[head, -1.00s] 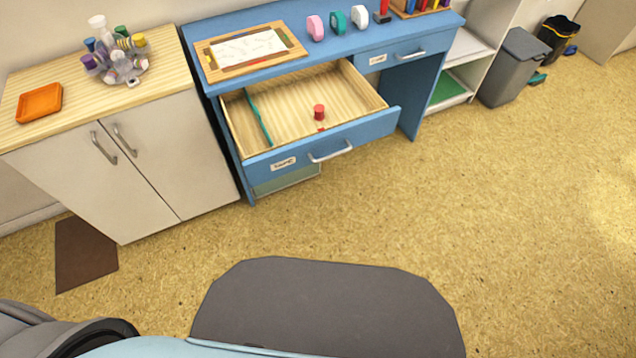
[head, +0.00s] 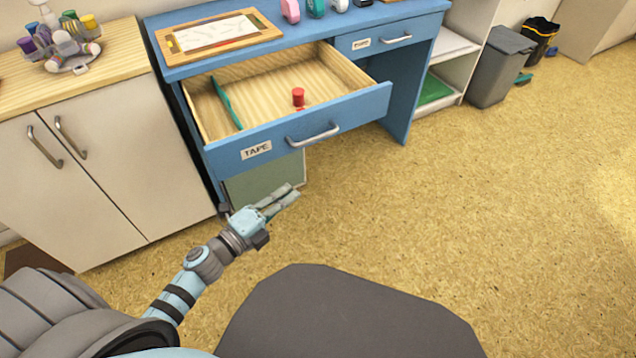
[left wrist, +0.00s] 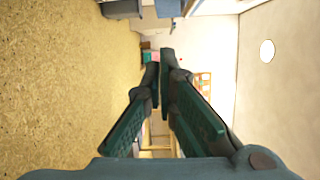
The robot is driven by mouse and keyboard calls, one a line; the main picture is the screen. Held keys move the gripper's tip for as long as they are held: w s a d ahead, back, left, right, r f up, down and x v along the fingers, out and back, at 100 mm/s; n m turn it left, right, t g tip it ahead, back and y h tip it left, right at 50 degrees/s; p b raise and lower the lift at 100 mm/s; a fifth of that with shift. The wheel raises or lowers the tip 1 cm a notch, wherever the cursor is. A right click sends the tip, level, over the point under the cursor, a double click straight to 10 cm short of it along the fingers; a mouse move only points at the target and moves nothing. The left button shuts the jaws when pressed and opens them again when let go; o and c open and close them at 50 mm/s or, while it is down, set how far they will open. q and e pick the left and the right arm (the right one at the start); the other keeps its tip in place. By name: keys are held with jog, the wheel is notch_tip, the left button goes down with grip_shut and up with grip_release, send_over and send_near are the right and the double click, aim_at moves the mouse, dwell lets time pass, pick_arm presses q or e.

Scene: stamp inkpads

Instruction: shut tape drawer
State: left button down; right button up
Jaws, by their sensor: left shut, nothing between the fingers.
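The tape drawer (head: 268,141), blue-fronted with a "TAPE" label and a silver handle (head: 313,134), stands pulled out of the blue desk (head: 164,72). Inside it lie a red cylinder-like item (head: 298,97) and a teal strip (head: 227,103). My left gripper (head: 289,194) is in front of and below the drawer front, apart from it. In the left wrist view its fingers (left wrist: 158,62) are shut with nothing between them. My right gripper is not in view.
A white cabinet (head: 95,170) with a wooden top stands left of the desk. A second, closed drawer (head: 375,45) is at the right of the desk. A grey bin (head: 500,66) stands further right. The floor in front of the desk is clear.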

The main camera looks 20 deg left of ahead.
pick_arm(q)
jog(key=w+d+r+m+h, duration=0.1)
jog(key=w+d+r+m, duration=0.1)
jog(key=w, duration=0.9)
jog(key=shift+d+r, duration=0.35)
jog(key=shift+r, duration=0.35)
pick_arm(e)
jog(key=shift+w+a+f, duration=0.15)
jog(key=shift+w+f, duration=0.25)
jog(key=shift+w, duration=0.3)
pick_arm(q)
jog(key=shift+w, duration=0.1)
